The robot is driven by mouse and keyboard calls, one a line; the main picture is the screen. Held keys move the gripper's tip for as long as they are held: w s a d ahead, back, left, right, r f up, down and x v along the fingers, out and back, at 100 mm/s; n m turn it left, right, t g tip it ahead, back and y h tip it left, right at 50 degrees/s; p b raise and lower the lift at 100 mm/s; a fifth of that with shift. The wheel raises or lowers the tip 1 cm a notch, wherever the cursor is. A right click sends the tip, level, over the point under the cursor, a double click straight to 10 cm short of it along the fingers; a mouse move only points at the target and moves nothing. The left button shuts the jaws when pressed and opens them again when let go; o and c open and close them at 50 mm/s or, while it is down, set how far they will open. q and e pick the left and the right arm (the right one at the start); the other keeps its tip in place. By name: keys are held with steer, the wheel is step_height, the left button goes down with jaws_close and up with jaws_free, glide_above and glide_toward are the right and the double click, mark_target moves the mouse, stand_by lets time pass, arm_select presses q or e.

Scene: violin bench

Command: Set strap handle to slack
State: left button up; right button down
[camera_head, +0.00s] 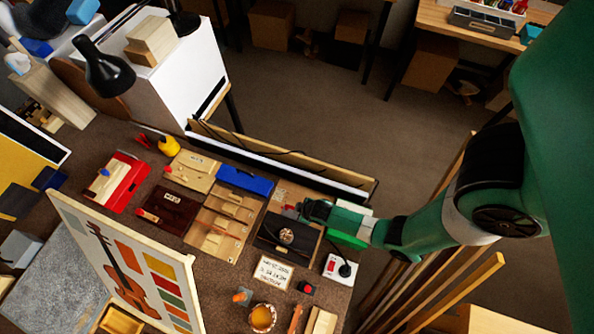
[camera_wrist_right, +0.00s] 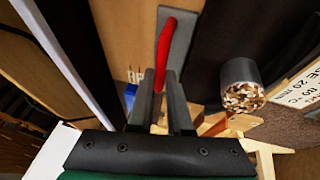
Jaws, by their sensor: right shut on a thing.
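The strap handle (camera_wrist_right: 172,40) is a red lever on a grey plate (camera_wrist_right: 182,52), which is fixed to a wooden board in the right wrist view. My right gripper (camera_wrist_right: 161,78) has its two dark fingers closed around the lower end of the red handle. In the head view my right gripper (camera_head: 303,208) reaches in from the right to the board behind the dark tray, and the handle is a small red spot there. The slack and tight marks cannot be read. My left gripper is in neither view.
A dark tray (camera_head: 270,238) with a round jar (camera_head: 287,236) lies just in front of my right gripper. A white switch box (camera_head: 340,268) and a lettered card (camera_head: 273,271) are nearby. A blue box (camera_head: 245,181) and several wooden trays lie to the left.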

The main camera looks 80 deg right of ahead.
steer(key=shift+a, duration=0.1)
steer(key=c, duration=0.8)
jaws_free()
steer(key=shift+a, duration=0.2)
steer(key=shift+c, duration=0.2)
steer(key=shift+d, duration=0.1)
steer(key=shift+r, duration=0.35)
steer(key=p+v, duration=0.4)
steer(key=v, duration=0.7)
steer(key=shift+p, duration=0.3)
steer(key=shift+s+f, duration=0.1)
